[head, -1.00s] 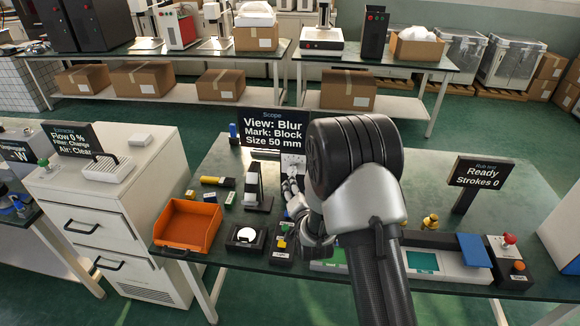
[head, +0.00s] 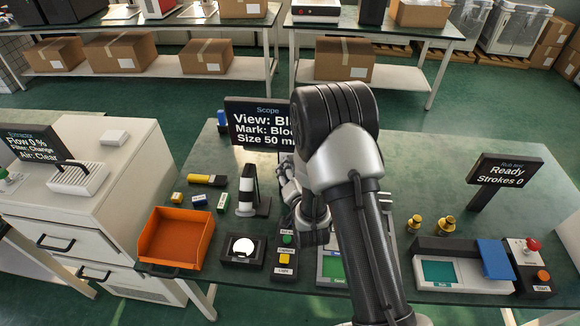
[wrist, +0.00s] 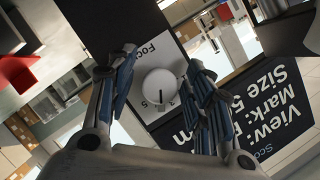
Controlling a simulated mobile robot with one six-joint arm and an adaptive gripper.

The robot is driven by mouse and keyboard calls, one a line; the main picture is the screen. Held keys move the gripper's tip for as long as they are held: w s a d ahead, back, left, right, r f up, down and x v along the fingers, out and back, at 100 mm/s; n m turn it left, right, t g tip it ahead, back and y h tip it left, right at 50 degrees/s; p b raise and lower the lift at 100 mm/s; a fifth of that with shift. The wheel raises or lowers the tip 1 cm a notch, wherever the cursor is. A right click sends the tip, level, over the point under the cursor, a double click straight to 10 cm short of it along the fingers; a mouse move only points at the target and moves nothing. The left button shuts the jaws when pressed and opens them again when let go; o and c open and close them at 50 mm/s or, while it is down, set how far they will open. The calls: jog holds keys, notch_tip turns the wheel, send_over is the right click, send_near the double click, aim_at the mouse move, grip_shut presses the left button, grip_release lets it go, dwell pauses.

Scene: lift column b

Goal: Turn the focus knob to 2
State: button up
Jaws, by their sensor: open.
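The focus knob (wrist: 160,86) is a round white dial with a dark pointer line, on a light plate lettered "Foc…" in the wrist view. Small digits sit by its lower edge; I cannot surely read which one the line marks. My gripper (wrist: 163,64) is open, with one blue-grey finger on each side of the knob; contact is not clear. The sign's visible part reads "View: Bl…", "Mark: Bloc…", "Size 50 m…".
On the green bench are an orange tray (head: 176,238), a striped post (head: 247,190), a button box (head: 286,258) and brass weights (head: 445,225).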

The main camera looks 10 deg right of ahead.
jog(key=shift+s, duration=0.1)
jog(key=shift+c, duration=0.4)
jog(key=c, duration=1)
